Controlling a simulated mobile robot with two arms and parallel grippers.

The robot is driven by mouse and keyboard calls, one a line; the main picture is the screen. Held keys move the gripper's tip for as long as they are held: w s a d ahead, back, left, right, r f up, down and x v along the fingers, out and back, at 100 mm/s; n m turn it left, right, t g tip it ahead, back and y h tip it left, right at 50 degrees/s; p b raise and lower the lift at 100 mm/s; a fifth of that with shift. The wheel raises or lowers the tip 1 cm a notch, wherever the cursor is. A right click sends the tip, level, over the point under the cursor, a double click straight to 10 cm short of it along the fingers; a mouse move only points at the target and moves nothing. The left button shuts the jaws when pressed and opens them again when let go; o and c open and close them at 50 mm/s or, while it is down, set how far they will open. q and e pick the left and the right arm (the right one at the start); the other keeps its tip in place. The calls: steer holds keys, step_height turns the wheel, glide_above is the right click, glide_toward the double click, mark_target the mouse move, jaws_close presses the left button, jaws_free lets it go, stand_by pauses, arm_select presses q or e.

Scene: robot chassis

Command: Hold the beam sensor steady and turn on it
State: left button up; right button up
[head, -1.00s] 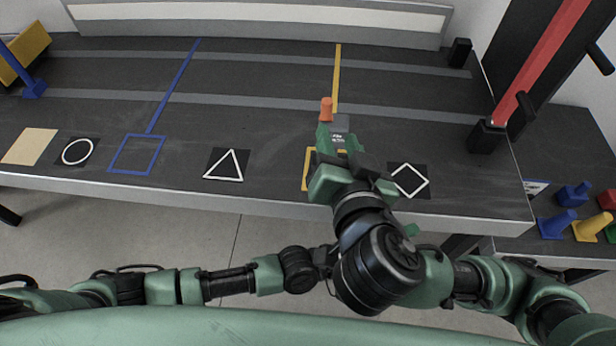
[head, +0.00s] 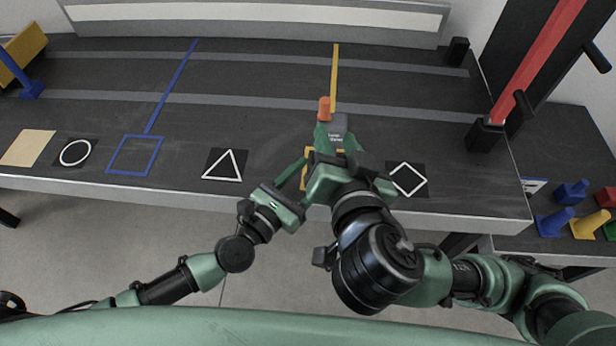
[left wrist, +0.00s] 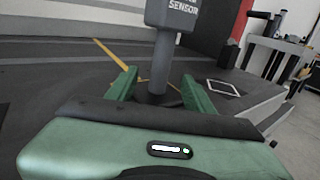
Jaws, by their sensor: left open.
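The beam sensor is a grey labelled box (head: 337,128) near the front right of the dark table. In the left wrist view the box (left wrist: 172,14) stands upright on a grey post with a wider base. My left gripper (head: 288,182) reaches in from the front left and is open. In its wrist view its two green fingers (left wrist: 160,84) lie apart, left and right of the post's lower part. My right gripper (head: 334,152) is over the table right at the sensor. Its own wrist hides much of its jaws, so I cannot tell its grip.
A yellow outline (head: 307,180) and a yellow stripe (head: 335,70) mark the table. A white diamond (head: 408,179) lies to the right, a white triangle (head: 224,165) to the left. A red beam (head: 540,60) rises at right.

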arm_select(q)
steer(key=x, duration=0.6)
steer(key=shift+w+d, duration=0.25)
jaws_close()
arm_select(e)
steer(key=shift+w+n, duration=0.1)
steer(key=shift+n, duration=0.2)
jaws_close()
steer(key=f+n+y, duration=0.1)
steer(key=n+y, duration=0.1)
steer(key=n, duration=0.6)
steer(key=a+f+n+y, duration=0.1)
steer(key=n+y, duration=0.1)
steer(key=n, duration=0.7)
steer(key=s+a+f+n+t+y, duration=0.1)
steer(key=n+y, duration=0.1)
steer(key=n, duration=0.7)
steer(key=shift+a+f, duration=0.2)
steer(key=shift+a, duration=0.05)
